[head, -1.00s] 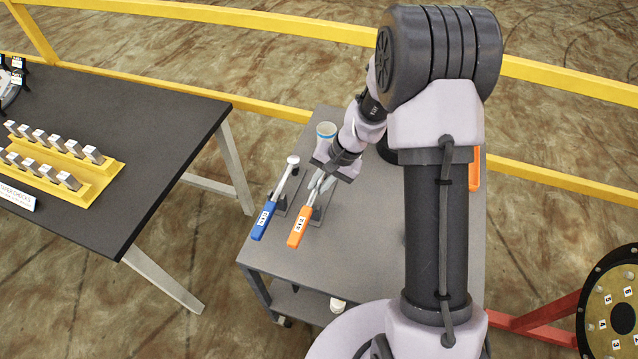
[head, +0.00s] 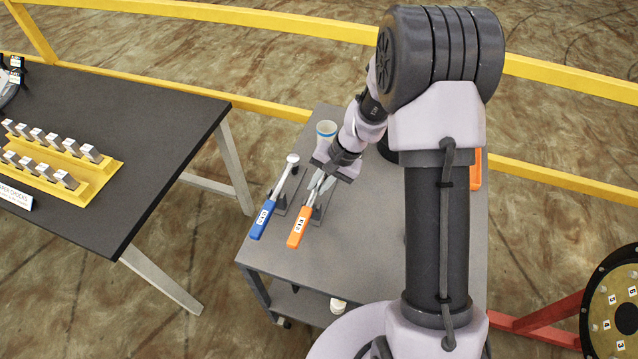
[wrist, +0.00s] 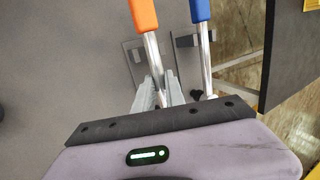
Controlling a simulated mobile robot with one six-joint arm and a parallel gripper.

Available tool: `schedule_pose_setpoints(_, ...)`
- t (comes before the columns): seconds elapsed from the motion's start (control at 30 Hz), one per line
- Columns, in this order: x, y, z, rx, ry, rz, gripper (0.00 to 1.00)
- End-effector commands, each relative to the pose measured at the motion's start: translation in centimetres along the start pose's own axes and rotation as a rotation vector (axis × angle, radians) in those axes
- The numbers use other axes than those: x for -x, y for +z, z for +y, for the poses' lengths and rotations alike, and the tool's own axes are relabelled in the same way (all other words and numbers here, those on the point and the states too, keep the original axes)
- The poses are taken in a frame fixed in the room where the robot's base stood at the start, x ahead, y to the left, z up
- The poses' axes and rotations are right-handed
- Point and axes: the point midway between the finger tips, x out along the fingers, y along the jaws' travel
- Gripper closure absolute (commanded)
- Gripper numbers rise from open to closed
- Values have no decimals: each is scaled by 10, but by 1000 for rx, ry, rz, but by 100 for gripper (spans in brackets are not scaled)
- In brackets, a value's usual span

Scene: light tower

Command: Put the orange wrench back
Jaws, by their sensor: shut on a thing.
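The orange wrench (head: 297,233) has an orange handle with a white label and a metal shaft. It lies over a small grey holder on the grey cart (head: 365,230), handle toward the cart's front edge. My gripper (head: 322,183) is shut on its metal shaft near the far end. In the wrist view the orange wrench (wrist: 143,14) runs up from between my gripper's fingers (wrist: 160,92), above a grey holder (wrist: 133,58). Whether the wrench rests fully in the holder cannot be told. Its head is hidden by my gripper.
A blue-handled wrench (head: 262,219) lies close on the left, nearly parallel. A cup (head: 326,130) stands behind my gripper. A black table (head: 130,130) with yellow trays (head: 105,180) is at left. Yellow rails (head: 270,108) run behind. The cart's front middle is clear.

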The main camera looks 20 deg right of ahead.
Motion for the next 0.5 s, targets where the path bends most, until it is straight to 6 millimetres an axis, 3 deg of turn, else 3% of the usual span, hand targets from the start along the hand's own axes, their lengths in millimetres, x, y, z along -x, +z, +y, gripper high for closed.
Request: schedule_pose_setpoints(0.5,-18,-2,7,0,-1,1,100)
